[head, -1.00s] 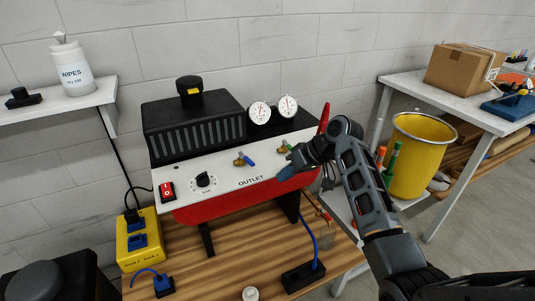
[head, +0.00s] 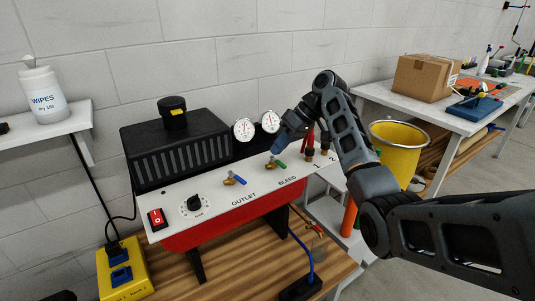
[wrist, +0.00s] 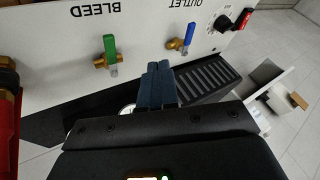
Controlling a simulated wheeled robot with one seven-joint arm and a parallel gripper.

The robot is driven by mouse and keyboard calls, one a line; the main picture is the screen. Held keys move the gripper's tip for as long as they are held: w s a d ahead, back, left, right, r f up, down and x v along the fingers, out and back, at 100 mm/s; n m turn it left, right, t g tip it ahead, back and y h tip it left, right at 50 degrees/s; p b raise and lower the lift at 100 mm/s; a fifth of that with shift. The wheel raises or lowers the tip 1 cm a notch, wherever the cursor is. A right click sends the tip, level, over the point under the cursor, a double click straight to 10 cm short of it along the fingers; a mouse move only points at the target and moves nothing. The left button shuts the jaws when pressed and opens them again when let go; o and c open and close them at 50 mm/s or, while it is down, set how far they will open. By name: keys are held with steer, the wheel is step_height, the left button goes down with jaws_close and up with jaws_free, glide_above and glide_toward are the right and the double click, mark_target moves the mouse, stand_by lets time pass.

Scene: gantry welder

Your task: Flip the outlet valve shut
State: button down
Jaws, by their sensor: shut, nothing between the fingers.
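The outlet valve (head: 234,179) is a small brass valve with a blue lever, on the white panel (head: 207,203) above the printed word OUTLET. In the wrist view the blue lever (wrist: 188,36) points up and to the right from its brass body. A second brass valve with a green lever, the bleed valve (head: 276,163), sits to its right; it also shows in the wrist view (wrist: 108,55). My gripper (wrist: 157,70) is shut and empty, its blue fingertips over the panel, between the two levers and touching neither as far as I can see. In the head view it (head: 279,148) is by the bleed valve.
Two gauges (head: 245,129) stand behind the panel, close to my gripper. A red switch (head: 157,219) and a black knob (head: 194,202) are at the panel's left. A yellow bucket (head: 398,143) stands at the right. Room above the panel's left half is clear.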

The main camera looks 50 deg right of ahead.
mark_target(237, 177)
steer(key=p+x, duration=0.1)
steer(key=x, duration=0.7)
steer(key=shift+a+f, duration=0.1)
steer(key=shift+f, duration=0.05)
steer(key=shift+w+a+p, duration=0.15)
steer(key=shift+a+p, duration=0.4)
steer(key=shift+a, duration=0.6)
steer(key=shift+w+a, duration=0.1)
steer(key=shift+a, duration=0.7)
